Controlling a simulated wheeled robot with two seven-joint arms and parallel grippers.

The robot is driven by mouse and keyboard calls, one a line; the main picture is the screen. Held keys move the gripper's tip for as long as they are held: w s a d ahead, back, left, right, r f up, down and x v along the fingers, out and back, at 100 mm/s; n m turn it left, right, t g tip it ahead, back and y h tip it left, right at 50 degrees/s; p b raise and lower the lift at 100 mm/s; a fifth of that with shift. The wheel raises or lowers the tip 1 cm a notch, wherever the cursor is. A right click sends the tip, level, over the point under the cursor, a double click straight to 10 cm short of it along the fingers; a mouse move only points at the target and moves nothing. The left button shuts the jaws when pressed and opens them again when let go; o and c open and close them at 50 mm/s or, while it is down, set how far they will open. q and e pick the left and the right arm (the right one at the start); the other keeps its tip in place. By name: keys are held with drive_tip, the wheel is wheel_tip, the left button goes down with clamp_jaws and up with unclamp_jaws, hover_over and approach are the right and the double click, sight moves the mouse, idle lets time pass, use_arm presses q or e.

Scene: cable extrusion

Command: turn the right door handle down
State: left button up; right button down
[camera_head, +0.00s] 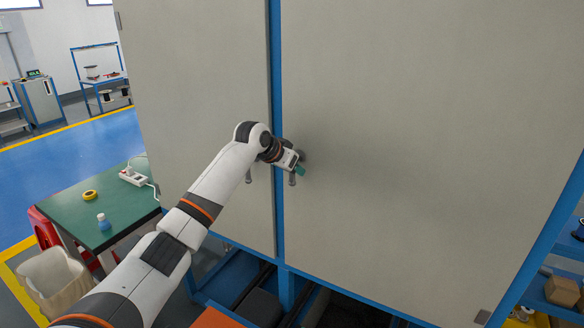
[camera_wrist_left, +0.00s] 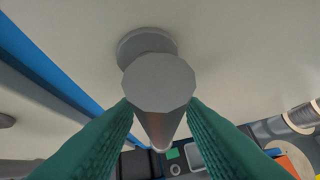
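The right door handle (camera_head: 292,180) is a dark grey lever on the right cabinet door, just right of the blue centre post. Its lever hangs downward. My left gripper (camera_head: 299,169) is at this handle, with green fingers near the door. In the left wrist view the handle (camera_wrist_left: 160,82) fills the space between my two green fingers (camera_wrist_left: 160,110). Their tips meet its sides, and its round base sits on the door behind. The left door handle (camera_head: 248,177) also points down, on the other side of the post. My right gripper is not in view.
The cabinet doors (camera_head: 420,130) look shut. A green table (camera_head: 115,210) with yellow tape, a small bottle and a power strip stands at left. A beige bin (camera_head: 52,280) is below it. Blue shelving with boxes is at far right. Open blue floor lies behind the table.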

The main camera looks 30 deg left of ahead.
use_arm(q)
drive_tip(key=b+v, duration=0.3)
drive_tip(key=v, duration=0.9)
drive_tip(key=shift+b, duration=0.4)
